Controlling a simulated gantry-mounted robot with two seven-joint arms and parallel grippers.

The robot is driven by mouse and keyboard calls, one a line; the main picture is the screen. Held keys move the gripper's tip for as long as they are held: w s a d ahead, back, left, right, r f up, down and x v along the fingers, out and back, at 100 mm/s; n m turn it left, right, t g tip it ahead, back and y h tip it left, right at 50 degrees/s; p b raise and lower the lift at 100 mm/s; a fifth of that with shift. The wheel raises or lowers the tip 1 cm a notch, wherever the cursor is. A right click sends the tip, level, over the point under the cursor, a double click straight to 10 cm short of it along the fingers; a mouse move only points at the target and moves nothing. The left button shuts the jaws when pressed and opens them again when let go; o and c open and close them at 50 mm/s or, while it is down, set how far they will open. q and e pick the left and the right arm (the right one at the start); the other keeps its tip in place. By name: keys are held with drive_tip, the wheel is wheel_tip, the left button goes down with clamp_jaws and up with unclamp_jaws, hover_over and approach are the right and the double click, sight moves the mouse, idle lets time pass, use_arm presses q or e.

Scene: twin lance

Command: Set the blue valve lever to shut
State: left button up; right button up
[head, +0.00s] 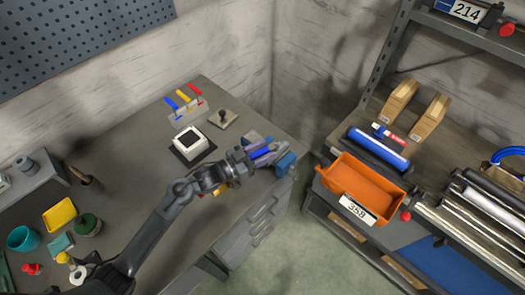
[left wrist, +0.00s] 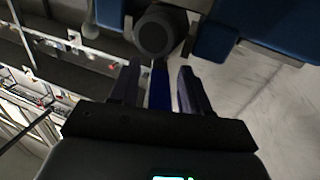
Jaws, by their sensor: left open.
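The blue valve lever (head: 171,103) stands at the left end of a pale block near the back of the bench, beside a yellow lever (head: 183,97) and a red lever (head: 195,90). It looks tilted up and leftward. My left gripper (head: 265,153) is at the bench's right corner, to the right of and nearer than the levers, well apart from them. Its fingers (left wrist: 158,88) are open in the left wrist view, with a dark blue strip visible between them; I cannot tell what it is or whether they touch it. My right gripper is not in view.
A blue vise (head: 286,163) sits at the bench corner beside my left gripper. A white box on a black base (head: 190,142) and a black knob on a plate (head: 223,116) stand in front of the levers. An orange bin (head: 345,178) is on the right shelf.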

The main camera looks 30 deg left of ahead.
sight(263, 151)
use_arm(q)
drive_tip(key=shift+r, duration=0.15)
wheel_tip(263, 151, up, 4)
drive_tip(key=shift+d+r+p, duration=0.1)
drive_tip(key=shift+r+p, duration=0.05)
drive_tip(key=shift+p, duration=0.25)
drive_tip(key=s+d+r, duration=0.2)
drive_tip(key=d+r, duration=0.4)
drive_tip(key=d, duration=0.5)
drive_tip(key=shift+r+p, duration=0.2)
drive_tip(key=shift+p, duration=0.15)
drive_tip(key=shift+d, duration=0.1)
drive_tip(key=shift+c, duration=0.3)
